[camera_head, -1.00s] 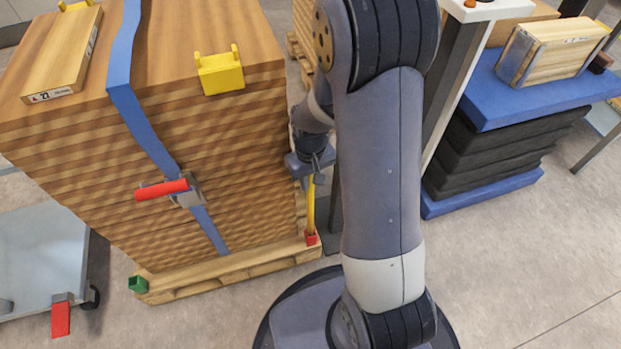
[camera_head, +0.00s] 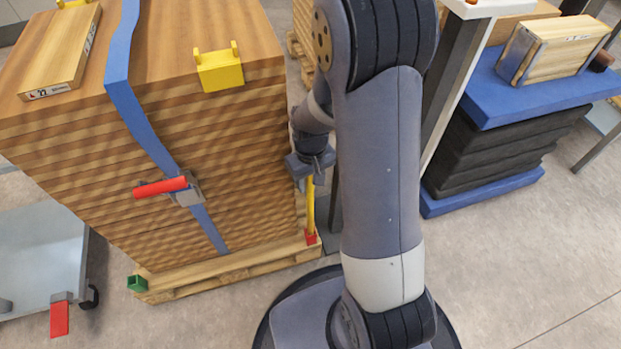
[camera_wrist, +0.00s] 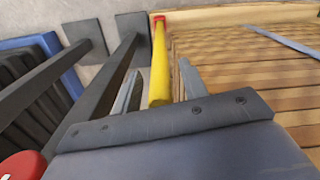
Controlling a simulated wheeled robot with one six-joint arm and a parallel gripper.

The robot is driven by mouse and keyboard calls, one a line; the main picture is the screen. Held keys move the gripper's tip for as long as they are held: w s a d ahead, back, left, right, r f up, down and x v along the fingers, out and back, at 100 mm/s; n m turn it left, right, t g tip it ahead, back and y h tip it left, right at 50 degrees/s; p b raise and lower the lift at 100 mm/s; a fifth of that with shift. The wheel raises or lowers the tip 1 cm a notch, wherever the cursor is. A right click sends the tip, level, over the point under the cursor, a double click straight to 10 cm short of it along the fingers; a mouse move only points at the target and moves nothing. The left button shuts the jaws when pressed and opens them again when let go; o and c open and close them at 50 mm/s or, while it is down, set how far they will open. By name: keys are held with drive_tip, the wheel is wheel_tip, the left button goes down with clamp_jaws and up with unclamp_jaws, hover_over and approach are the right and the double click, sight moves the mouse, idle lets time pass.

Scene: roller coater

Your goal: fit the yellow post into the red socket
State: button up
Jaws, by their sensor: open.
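The yellow post (camera_head: 310,207) stands upright at the right front corner of the pallet, its lower end in the red socket (camera_head: 311,237). In the wrist view the yellow post (camera_wrist: 160,70) runs away from my gripper to the red socket (camera_wrist: 158,18). My gripper (camera_wrist: 157,88) is open, with one finger on each side of the post's near end and visible gaps beside it. In the head view my gripper (camera_head: 311,176) is at the post's top, partly hidden by my arm. How deep the post sits in the socket cannot be told.
A strapped stack of boards (camera_head: 240,150) stands on the wooden pallet (camera_head: 250,264) just left of the post. A green socket (camera_head: 137,283) is at the pallet's left corner. Dark metal legs (camera_wrist: 118,80) stand close beside the gripper. Open floor (camera_head: 520,260) lies to the right.

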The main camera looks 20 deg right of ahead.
wheel_tip(320, 180, up, 13)
drive_tip(key=p, duration=0.4)
drive_tip(key=shift+p, duration=0.3)
wheel_tip(320, 180, down, 13)
drive_tip(key=b, duration=0.4)
drive_tip(key=shift+r+b, duration=0.2)
drive_tip(key=shift+b, duration=0.1)
drive_tip(key=shift+f, duration=0.1)
